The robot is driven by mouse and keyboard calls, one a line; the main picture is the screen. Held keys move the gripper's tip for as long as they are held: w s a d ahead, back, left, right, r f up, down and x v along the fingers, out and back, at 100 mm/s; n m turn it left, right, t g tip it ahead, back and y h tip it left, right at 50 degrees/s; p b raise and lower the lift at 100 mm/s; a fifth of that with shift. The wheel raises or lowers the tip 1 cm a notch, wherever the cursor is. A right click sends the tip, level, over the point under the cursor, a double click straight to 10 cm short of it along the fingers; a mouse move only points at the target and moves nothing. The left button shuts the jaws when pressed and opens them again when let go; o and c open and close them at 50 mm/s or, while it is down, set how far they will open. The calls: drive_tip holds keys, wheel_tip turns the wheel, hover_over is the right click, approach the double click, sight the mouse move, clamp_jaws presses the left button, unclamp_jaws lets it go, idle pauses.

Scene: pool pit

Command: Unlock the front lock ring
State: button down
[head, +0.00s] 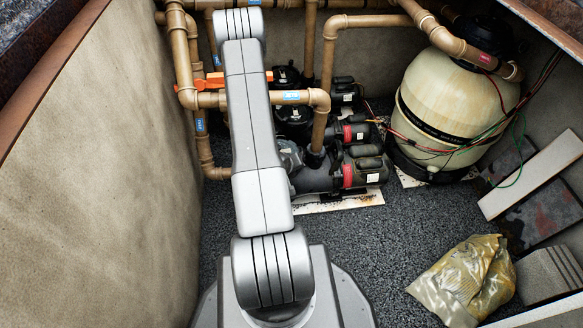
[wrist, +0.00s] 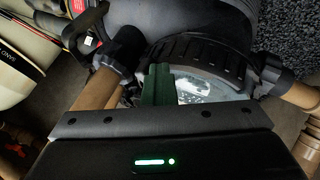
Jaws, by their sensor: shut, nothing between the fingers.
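The front lock ring (wrist: 205,47) is a dark ribbed ring in the wrist view, curving around a clear, whitish lid (wrist: 205,90). My gripper (wrist: 157,72) shows as green fingers pressed together, in front of the lid's left part. The fingertips lie close to the ring's inner edge; I cannot tell whether they touch it. My arm hides my gripper there. My gripper body covers the lower part of the wrist view.
Brown pipes (head: 319,125) rise close beside the pump. More pumps (head: 292,115) stand behind it. An orange-handled valve (head: 215,82) is left of my arm. A cream filter tank (head: 450,100) is at right. A crumpled bag (head: 468,280) lies front right. Gravel (head: 365,235) is clear before the pump.

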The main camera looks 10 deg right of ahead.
drive_tip(key=shift+w+d+r, duration=0.1)
drive_tip(key=shift+w+d, duration=0.05)
drive_tip(key=shift+d, duration=0.05)
drive_tip(key=p+v, duration=0.4)
drive_tip(key=v, duration=1)
drive_tip(key=shift+a, duration=0.15)
drive_tip(key=b+x, duration=0.4)
drive_tip(key=x, duration=0.9)
drive_tip(key=shift+f, duration=0.3)
drive_tip(key=shift+w, duration=0.1)
